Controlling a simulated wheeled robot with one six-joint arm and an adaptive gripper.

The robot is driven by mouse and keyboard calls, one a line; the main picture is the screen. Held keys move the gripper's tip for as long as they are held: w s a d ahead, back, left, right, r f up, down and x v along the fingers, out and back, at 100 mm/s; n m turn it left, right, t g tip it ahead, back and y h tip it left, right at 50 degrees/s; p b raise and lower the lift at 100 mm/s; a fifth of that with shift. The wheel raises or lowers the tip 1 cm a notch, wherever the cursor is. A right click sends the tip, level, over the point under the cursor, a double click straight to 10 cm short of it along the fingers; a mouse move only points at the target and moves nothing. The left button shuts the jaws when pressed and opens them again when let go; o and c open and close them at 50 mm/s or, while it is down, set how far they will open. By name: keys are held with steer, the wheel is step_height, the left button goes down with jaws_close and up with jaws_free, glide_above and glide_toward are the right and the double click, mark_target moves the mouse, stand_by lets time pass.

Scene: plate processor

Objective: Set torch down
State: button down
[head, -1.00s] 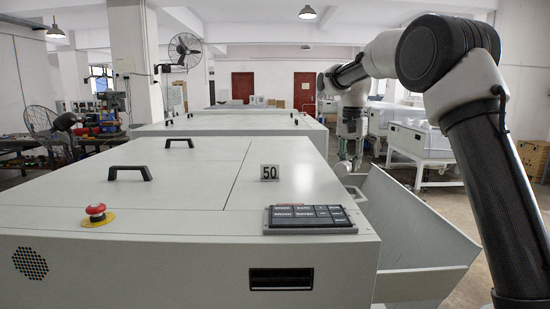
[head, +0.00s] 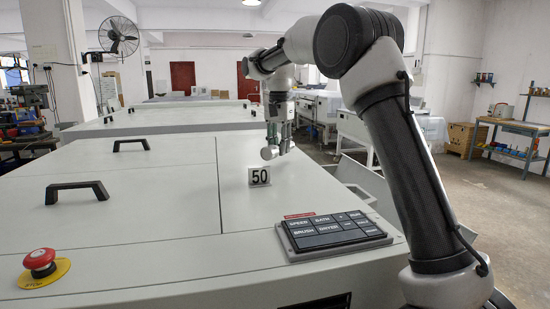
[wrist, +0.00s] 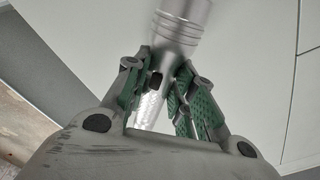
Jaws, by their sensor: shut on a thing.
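The torch (wrist: 178,28) is a silver metal cylinder with a ringed, wider head, seen at the top centre of the wrist view. My gripper (wrist: 165,90) is shut on its narrower body, with a green-padded finger on each side. In the head view the torch (head: 269,153) shows as a short silver cylinder at my gripper (head: 280,130). It is over the pale machine top (head: 135,210), just behind the number 50 sign (head: 259,176). I cannot tell whether the torch touches the surface. The fingers hide part of its body.
A dark keypad panel (head: 333,235) lies at the front right of the machine top. A red stop button (head: 40,262) and black handles (head: 78,191) stand at the left. The middle of the top is clear. A sloped tray (head: 360,178) adjoins the right edge.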

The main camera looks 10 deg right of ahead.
mark_target(279, 167)
steer(key=shift+f, duration=1.95)
steer(key=shift+f, duration=0.15)
steer(key=c, duration=1.2)
jaws_free()
step_height(279, 167, up, 12)
steer(key=shift+r, duration=0.15)
